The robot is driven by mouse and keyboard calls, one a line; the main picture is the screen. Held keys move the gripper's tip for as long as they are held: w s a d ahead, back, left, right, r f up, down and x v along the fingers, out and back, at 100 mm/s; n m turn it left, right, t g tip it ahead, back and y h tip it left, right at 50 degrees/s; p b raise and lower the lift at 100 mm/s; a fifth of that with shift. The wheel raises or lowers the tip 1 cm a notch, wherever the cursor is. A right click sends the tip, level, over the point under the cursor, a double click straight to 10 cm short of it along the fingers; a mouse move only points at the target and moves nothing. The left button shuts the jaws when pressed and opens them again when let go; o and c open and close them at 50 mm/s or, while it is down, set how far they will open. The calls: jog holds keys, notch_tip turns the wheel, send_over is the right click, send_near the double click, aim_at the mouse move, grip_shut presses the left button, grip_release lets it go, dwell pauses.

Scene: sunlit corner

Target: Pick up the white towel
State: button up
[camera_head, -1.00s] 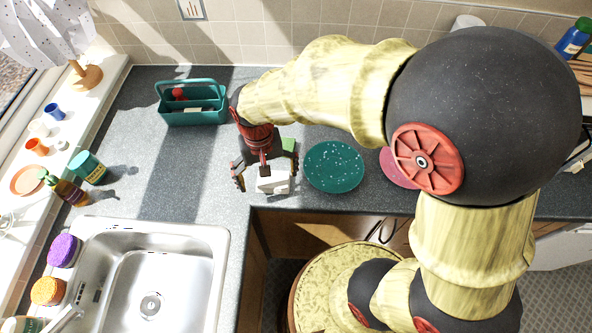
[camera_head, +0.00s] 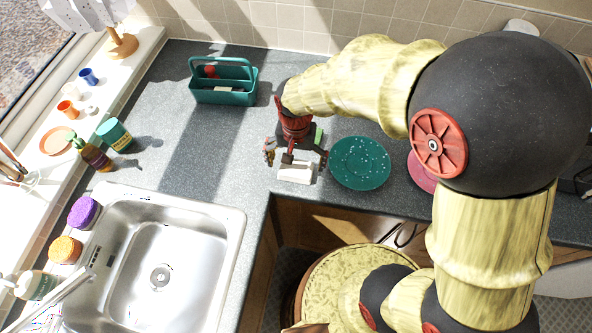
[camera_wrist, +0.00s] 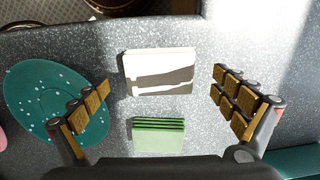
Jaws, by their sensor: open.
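The white towel (camera_head: 295,172) is a small folded block lying on the grey counter near its front edge, left of the teal plate. In the wrist view the towel (camera_wrist: 150,60) lies between my spread fingers, towards the counter edge, with a shadow across part of it. My gripper (camera_head: 295,160) is over the towel, pointing down, with its fingers apart on either side. In the wrist view my gripper (camera_wrist: 161,84) is open and empty, and neither finger visibly touches the towel. The height above the counter is hard to tell.
A green folded item (camera_wrist: 158,135) lies beside the towel. A teal speckled plate (camera_head: 360,163) is close on the right, with a pink plate (camera_head: 421,172) beyond. A teal caddy (camera_head: 225,97) stands behind; a sink (camera_head: 225,215) is left. Counter between caddy and sink is clear.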

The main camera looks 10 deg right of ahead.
notch_tip(320, 180, down, 3)
jog(key=shift+r, duration=0.1)
jog(key=c, duration=1.3)
jog(key=shift+r, duration=0.1)
jog(key=shift+c, duration=0.2)
jog(key=shift+r, duration=0.4)
notch_tip(320, 180, up, 2)
jog(key=shift+r, duration=0.2)
jog(key=s+d+r+p, duration=0.3)
jog(key=s+r, duration=0.6)
jog(key=s, duration=0.4)
jog(key=shift+s+d+r+p, duration=0.3)
jog(key=shift+d+r+p, duration=0.05)
jog(key=shift+d, duration=0.1)
